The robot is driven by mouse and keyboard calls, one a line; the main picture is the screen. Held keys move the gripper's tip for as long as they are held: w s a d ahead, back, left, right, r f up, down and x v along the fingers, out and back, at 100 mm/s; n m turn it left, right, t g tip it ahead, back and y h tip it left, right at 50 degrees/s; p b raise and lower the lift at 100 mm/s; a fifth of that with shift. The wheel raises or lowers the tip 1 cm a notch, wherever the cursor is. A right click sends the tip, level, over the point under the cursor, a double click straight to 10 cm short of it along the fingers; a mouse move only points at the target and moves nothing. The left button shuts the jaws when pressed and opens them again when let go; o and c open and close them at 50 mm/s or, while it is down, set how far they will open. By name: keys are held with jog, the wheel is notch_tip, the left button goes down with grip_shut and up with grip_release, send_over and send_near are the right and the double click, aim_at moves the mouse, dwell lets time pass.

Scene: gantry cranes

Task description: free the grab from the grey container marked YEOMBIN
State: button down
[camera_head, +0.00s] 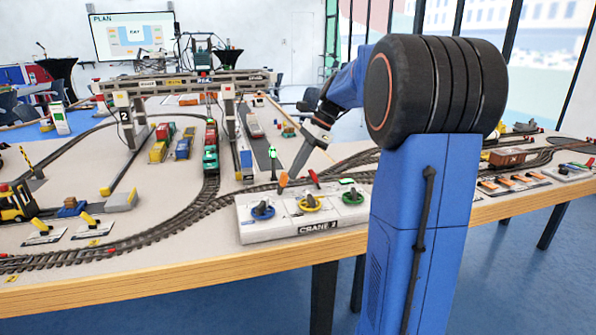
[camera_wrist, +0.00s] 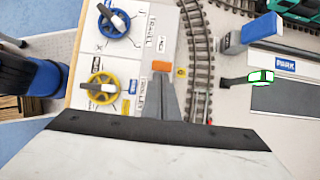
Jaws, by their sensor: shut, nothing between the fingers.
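The grey container marked YEOMBIN cannot be made out in either view, and neither can the grab. The crane 2 gantry (camera_head: 190,84) spans the tracks at the back left. The CRANE 2 control box (camera_head: 268,224) stands at the table's front edge, with a blue knob (camera_head: 262,211), a yellow knob (camera_head: 310,204) and a green knob (camera_head: 352,196). My gripper (camera_head: 291,177) is shut and empty, pointing down over the box's back edge. In the wrist view its fingertips (camera_wrist: 160,77) are close to an orange lever (camera_wrist: 161,66); I cannot tell whether they touch.
A red lever (camera_head: 314,177) and a green-lit button (camera_head: 347,181) are close to my gripper. A lamp post with a green light (camera_head: 272,152) stands just behind the box. Curved track (camera_head: 190,215) runs past it. A yellow forklift (camera_head: 15,203) is at far left.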

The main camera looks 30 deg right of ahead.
aim_at(285, 174)
jog(key=a+h, duration=0.1)
jog(key=r+h, duration=0.1)
jog(key=a+h, duration=0.1)
jog(key=shift+w+a+r+g, duration=0.15)
jog(key=shift+w+a+g, duration=0.15)
jog(key=shift+w+g, duration=0.1)
jog(key=shift+w+a+r+g+h, duration=0.1)
jog(key=shift+w+a+g+h, duration=0.05)
jog(key=shift+a+h, duration=0.35)
jog(key=shift+w+a+r+g+h, duration=0.15)
jog(key=shift+a+h, duration=0.25)
jog(key=shift+h, duration=0.2)
jog(key=shift+s+d+f, duration=0.1)
jog(key=shift+d, duration=0.1)
jog(key=shift+r, duration=0.8)
